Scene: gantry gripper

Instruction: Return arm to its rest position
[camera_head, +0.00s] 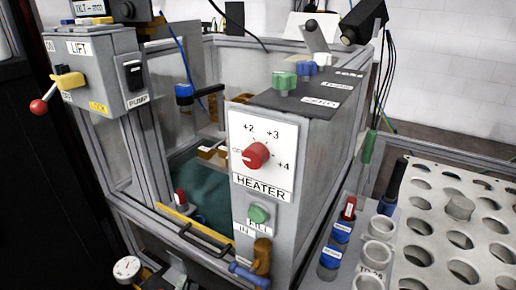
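I cannot make out either of my grippers or a clear length of either arm in the head view. No finger or held thing shows, so their poses are hidden from me. The grey heater box (312,135) stands in the middle, with a red knob (256,156) on a white dial marked +2, +3 and +4. A green button (259,214) sits below the HEATER label.
A grey LIFT and PUMP box (98,75) with a red-tipped lever (40,106) stands at the upper left. A framed tank (215,185) lies behind the heater. A perforated rack (450,220) and blue-labelled bottles (331,258) fill the right. A gauge (127,268) is low left.

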